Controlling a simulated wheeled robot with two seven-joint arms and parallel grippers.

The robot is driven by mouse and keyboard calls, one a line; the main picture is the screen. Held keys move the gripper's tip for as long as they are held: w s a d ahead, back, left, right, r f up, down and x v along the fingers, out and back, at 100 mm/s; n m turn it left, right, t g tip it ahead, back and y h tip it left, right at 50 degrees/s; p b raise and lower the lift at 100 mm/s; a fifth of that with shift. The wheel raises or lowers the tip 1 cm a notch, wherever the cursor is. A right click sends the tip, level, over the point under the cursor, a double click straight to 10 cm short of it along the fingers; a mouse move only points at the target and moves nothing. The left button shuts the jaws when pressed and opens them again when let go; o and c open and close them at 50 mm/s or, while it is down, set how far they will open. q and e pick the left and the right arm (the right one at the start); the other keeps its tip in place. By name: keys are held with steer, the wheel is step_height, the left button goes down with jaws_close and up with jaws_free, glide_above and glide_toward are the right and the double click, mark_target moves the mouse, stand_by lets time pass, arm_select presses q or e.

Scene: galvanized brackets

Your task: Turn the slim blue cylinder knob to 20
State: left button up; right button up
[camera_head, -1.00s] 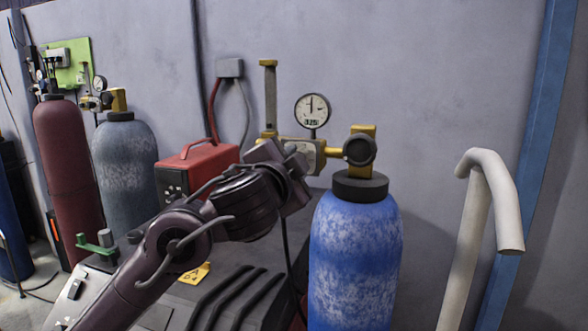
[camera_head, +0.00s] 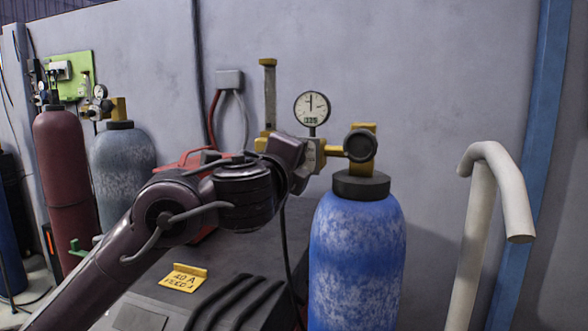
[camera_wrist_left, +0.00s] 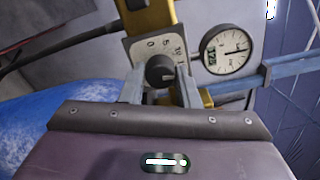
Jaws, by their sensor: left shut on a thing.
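The blue cylinder (camera_head: 357,260) stands upright at the right in the head view. It also shows at the left of the left wrist view (camera_wrist_left: 70,120). On its regulator, a round dark knob (camera_wrist_left: 160,71) sits over a pale dial plate (camera_wrist_left: 148,48) with printed numbers; 0 and 5 are legible. My left gripper (camera_wrist_left: 160,84) is shut on this knob, with one grey finger at each side. The knob's setting is too small to read surely. In the head view my left wrist hides the knob and most of the dial plate. My right gripper is in neither view.
A round gauge (camera_head: 312,108) is above the regulator, near my left wrist. A black valve wheel (camera_head: 360,145) tops the blue cylinder. A red box (camera_head: 190,160) is partly behind my arm. A white bent handrail (camera_head: 497,190) stands at the right.

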arm_select(q)
steer(key=shift+f+m+b, duration=0.15)
steer(key=shift+m+b, duration=1.1)
steer(key=shift+m, duration=1.2)
steer(key=shift+f+m+b, duration=0.15)
steer(key=shift+m+b, duration=1.05)
steer(key=shift+m, duration=1.25)
steer(key=o, duration=1)
steer(key=shift+r, duration=0.1)
steer(key=shift+c, duration=0.2)
steer(key=b+v, duration=0.2)
steer(key=v, duration=0.5)
steer(key=shift+s+a, duration=0.15)
steer(key=shift+s, duration=0.2)
